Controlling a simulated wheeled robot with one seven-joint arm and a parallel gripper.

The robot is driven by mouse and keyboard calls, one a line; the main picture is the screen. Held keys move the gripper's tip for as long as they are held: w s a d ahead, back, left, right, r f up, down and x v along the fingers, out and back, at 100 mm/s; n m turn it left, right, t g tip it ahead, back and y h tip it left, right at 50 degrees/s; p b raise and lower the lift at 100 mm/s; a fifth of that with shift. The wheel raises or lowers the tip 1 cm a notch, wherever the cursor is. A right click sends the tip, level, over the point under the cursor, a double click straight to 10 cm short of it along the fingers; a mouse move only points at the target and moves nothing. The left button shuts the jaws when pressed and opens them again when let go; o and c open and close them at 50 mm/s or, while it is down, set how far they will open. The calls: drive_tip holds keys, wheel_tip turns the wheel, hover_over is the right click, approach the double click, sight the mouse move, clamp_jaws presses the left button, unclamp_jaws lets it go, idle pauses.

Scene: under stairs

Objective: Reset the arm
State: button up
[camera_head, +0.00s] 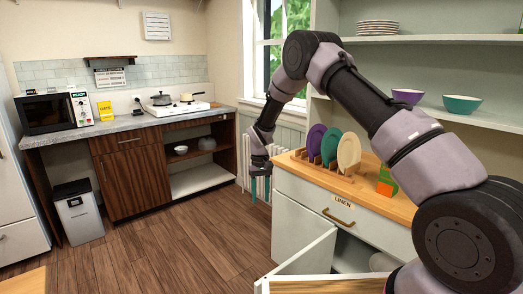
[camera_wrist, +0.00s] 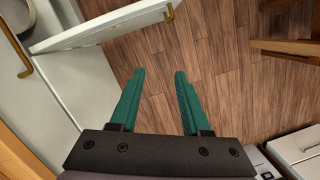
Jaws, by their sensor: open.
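My gripper (camera_head: 260,188) hangs at the end of my bent arm, left of the white cabinet's wooden top in the head view. It points down over the floor. In the wrist view my gripper (camera_wrist: 159,85) shows two green fingers spread apart, with nothing between them and wooden floor beyond. No object is held.
A white cabinet (camera_head: 300,213) has an open door (camera_head: 310,262); the door (camera_wrist: 100,28) also shows near the fingers in the wrist view. Plates stand in a wooden rack (camera_head: 318,170) on top. A kitchen counter (camera_head: 130,128) is across the open floor (camera_head: 165,255).

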drive_tip(key=s+d+r+m+t+y, duration=0.15)
drive_tip(key=d+r, duration=0.35)
drive_tip(key=r, duration=0.5)
drive_tip(key=s+d+r+m+t, duration=0.1)
drive_tip(key=s+d+r, duration=0.25)
drive_tip(key=r, duration=0.75)
drive_tip(key=s+d+r+m+t+y, duration=0.15)
drive_tip(key=d+r, duration=0.35)
drive_tip(key=r, duration=0.5)
drive_tip(key=s+d+r+m+t, duration=0.1)
drive_tip(key=s+d+r+t, duration=0.1)
drive_tip(key=s+d+r, duration=0.65)
drive_tip(key=s+d+r+m+t, duration=0.1)
drive_tip(key=s, duration=0.6)
drive_tip(key=s+d+r+m+t, duration=0.1)
drive_tip(key=s+d+t, duration=0.1)
drive_tip(key=s, duration=0.6)
drive_tip(key=shift+s+d+r+m+h, duration=0.15)
drive_tip(key=shift+s+r+m+h, duration=0.15)
drive_tip(key=shift+h, duration=0.1)
